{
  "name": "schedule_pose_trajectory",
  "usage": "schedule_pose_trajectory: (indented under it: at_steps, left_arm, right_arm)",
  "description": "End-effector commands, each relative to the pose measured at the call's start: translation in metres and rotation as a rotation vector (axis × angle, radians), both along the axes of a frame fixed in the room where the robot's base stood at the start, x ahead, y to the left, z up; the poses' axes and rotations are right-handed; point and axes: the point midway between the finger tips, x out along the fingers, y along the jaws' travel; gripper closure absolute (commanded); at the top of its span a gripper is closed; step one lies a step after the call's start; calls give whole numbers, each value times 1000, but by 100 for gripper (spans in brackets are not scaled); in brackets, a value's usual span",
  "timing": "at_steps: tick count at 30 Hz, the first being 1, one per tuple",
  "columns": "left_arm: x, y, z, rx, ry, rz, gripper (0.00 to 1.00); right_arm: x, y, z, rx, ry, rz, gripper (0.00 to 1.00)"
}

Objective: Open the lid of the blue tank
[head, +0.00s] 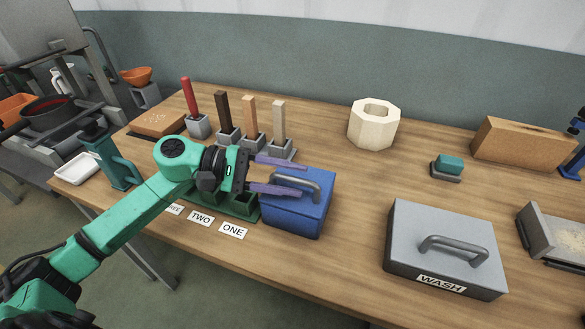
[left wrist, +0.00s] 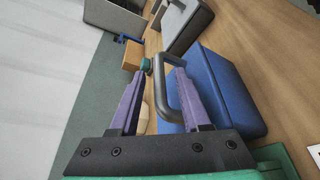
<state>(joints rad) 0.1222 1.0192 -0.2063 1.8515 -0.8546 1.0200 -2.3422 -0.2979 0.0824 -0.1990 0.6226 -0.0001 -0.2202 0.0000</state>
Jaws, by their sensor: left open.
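The blue tank (head: 297,216) stands on the wooden table near its front edge, left of the middle. Its lid looks shut. A grey arched handle (head: 313,189) sits on top. My left gripper (head: 302,177) is open at the handle, its purple fingers pointing right over the tank. In the left wrist view the handle (left wrist: 162,96) runs between the two fingers, with one finger on the tank side of the bar. I cannot tell whether either finger touches it. The tank's blue top (left wrist: 232,95) also shows there. My right gripper is not in view.
A grey WASH box (head: 410,242) with a handle stands to the right. Left of the tank are a green holder (head: 238,208), number cards (head: 233,231) and several upright sticks (head: 249,115) in grey stands. A cream octagonal ring (head: 372,130) is behind. The table between tank and WASH box is clear.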

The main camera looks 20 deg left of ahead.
Motion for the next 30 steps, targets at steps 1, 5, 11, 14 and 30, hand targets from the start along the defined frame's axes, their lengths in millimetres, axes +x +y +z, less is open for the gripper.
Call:
schedule_pose_trajectory:
  at_steps: [1, 5, 11, 14, 30]
  left_arm:
    - [1, -4, 1, -1, -1, -1, 53]
    - [2, -7, -2, 2, -1, 0, 53]
    - [2, -6, -2, 1, 0, 0, 76]
    - [1, -6, -2, 1, 0, 0, 100]
    - [1, -6, -2, 2, -1, -1, 100]
  right_arm:
    - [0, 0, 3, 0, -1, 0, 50]
    - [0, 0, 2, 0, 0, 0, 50]
    - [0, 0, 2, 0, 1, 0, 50]
    - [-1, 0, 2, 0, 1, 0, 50]
    - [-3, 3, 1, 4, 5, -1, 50]
